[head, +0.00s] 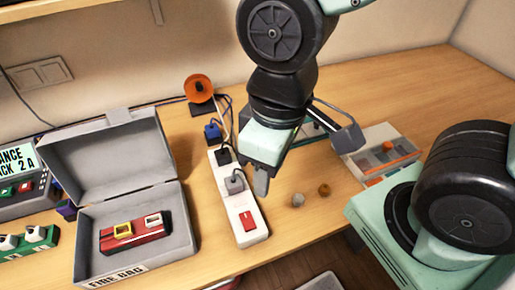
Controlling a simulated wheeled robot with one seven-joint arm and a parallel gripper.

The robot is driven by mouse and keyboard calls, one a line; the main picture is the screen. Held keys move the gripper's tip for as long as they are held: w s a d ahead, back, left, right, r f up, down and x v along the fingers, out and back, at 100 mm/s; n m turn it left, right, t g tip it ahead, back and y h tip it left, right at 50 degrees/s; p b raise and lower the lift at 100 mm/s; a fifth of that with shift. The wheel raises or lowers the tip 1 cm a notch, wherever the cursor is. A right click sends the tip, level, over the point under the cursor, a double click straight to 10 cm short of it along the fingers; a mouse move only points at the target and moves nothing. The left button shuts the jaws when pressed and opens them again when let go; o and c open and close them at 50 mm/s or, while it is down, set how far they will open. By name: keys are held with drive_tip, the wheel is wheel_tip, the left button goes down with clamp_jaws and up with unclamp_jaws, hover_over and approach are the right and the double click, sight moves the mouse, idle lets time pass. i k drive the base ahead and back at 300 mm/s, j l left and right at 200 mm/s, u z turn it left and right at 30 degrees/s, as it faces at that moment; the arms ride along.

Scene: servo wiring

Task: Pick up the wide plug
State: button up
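A white power strip (244,208) lies on the wooden table with a red switch at its near end. A dark plug (224,156) and a grey plug (235,184) with a cable sit in it. A blue plug-like block (213,131) stands beside its far end. I cannot tell for sure which of these is the wide plug. My gripper (261,183) points down just right of the strip, close to the grey plug. The arm hides part of the table behind it, and the gap between the fingers does not show clearly.
An open grey case (188,235) with a red device (135,232) stands left of the strip. An orange lamp (199,89) stands behind. Two small knobs (298,200) lie right of the strip. A compartment tray (378,150) is farther right. The back right table is clear.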

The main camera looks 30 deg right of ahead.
sight(36, 234)
drive_tip(key=j+u, duration=0.15)
drive_tip(key=u, duration=1.2)
drive_tip(key=j+z, duration=0.1)
drive_tip(key=z, duration=0.4)
drive_tip(key=i+j+z, duration=0.1)
drive_tip(key=j+z, duration=0.7)
drive_tip(key=j, duration=0.15)
drive_tip(key=j+z, duration=0.2)
drive_tip(key=j, duration=1.55)
